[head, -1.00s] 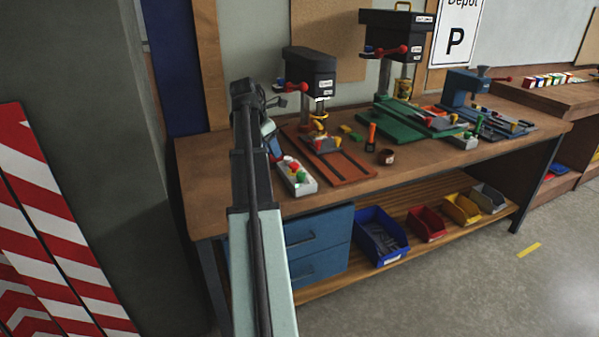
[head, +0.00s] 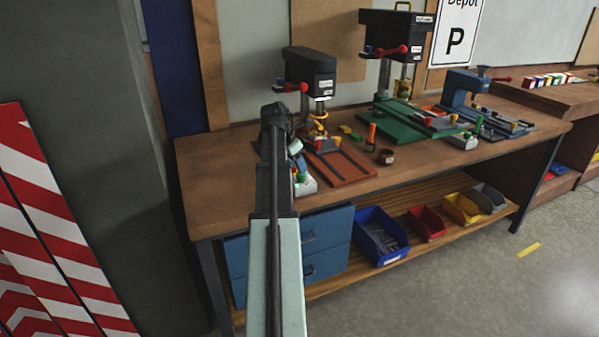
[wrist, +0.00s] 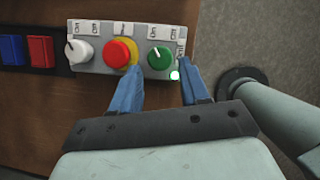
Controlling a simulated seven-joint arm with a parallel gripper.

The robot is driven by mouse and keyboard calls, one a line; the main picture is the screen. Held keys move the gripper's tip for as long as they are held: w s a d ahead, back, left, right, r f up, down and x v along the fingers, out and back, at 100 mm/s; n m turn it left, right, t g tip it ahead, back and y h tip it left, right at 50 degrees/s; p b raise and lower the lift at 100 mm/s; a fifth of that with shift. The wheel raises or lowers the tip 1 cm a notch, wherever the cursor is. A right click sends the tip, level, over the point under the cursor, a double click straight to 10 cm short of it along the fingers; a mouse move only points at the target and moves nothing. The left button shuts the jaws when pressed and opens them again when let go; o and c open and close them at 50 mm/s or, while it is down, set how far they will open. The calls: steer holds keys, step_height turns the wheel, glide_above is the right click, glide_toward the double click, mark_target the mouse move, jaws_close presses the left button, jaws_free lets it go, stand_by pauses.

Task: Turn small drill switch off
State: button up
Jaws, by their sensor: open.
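The small drill (head: 310,75) stands at the left end of the workbench. Its grey control box (head: 308,187) is mostly hidden behind my arm in the head view. In the wrist view the control box (wrist: 93,58) carries a white knob (wrist: 80,50), a red button (wrist: 119,53) on yellow, and a green knob (wrist: 159,57) with a white mark. A small lamp (wrist: 175,75) glows below right of the green knob. My gripper (wrist: 163,67) is open, its blue fingertips either side of the green knob's lower part. Contact cannot be told.
A larger drill (head: 398,50) with a green base stands to the right. A red-brown drill base (head: 340,168), an orange-handled tool (head: 372,135) and a small dark cup (head: 386,157) are near the box.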

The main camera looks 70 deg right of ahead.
mark_target(301, 177)
steer(key=shift+x, duration=1.95)
steer(key=shift+c, duration=0.3)
steer(key=c, duration=0.7)
steer(key=m+g+y, duration=0.1)
steer(key=m, duration=0.5)
steer(key=shift+w+d+g+y, duration=0.15)
steer(key=shift+d+g+y, duration=0.05)
steer(key=shift+g+y, duration=0.2)
steer(key=m+y, duration=0.1)
steer(key=m, duration=0.2)
steer(key=m+y, duration=0.1)
steer(key=m, duration=0.1)
steer(key=shift+m+g, duration=0.3)
steer(key=shift+m, duration=0.1)
